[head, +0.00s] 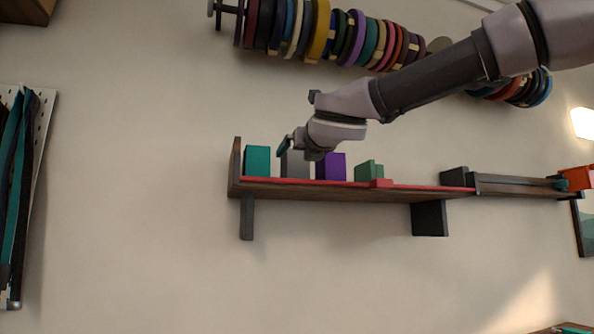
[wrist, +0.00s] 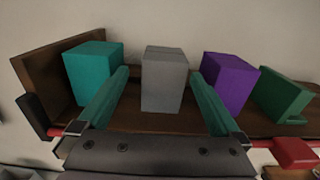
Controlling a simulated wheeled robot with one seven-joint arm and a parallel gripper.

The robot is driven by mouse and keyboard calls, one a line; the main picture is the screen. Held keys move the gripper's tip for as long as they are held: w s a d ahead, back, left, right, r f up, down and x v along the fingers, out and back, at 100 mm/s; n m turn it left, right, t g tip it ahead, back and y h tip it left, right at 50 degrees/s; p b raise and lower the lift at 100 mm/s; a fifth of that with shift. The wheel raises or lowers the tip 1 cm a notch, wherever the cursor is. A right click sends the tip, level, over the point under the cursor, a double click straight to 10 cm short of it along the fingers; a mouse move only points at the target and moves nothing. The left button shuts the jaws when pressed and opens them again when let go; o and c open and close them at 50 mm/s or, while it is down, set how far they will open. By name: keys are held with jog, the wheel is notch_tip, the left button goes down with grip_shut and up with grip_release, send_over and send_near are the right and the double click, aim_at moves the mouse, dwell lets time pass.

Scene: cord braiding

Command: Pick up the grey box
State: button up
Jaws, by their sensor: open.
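The grey box (wrist: 164,82) stands upright on the wooden shelf in the middle of the wrist view. In the head view the grey box (head: 295,165) is partly hidden behind my gripper (head: 291,148). In the wrist view my gripper (wrist: 163,100) is open, with one teal finger on the left side of the box and one on the right. Gaps show between the fingers and the box. The fingers point toward the shelf's back, and nothing is held.
A teal box (wrist: 93,70) stands close on the left, and a purple box (wrist: 230,82) close on the right. A green stepped block (wrist: 285,97) is farther right. The shelf (head: 330,192) has a red front strip and a left end wall. Cord spools (head: 320,30) hang above.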

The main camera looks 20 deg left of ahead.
jog(key=shift+d+x, duration=0.15)
jog(key=shift+x, duration=1.45)
jog(key=shift+d+x, duration=0.1)
jog(key=shift+x, duration=1.5)
jog(key=shift+w+r, duration=0.1)
jog(key=shift+w, duration=0.05)
jog(key=c, duration=1.5)
jog(key=shift+r, duration=0.1)
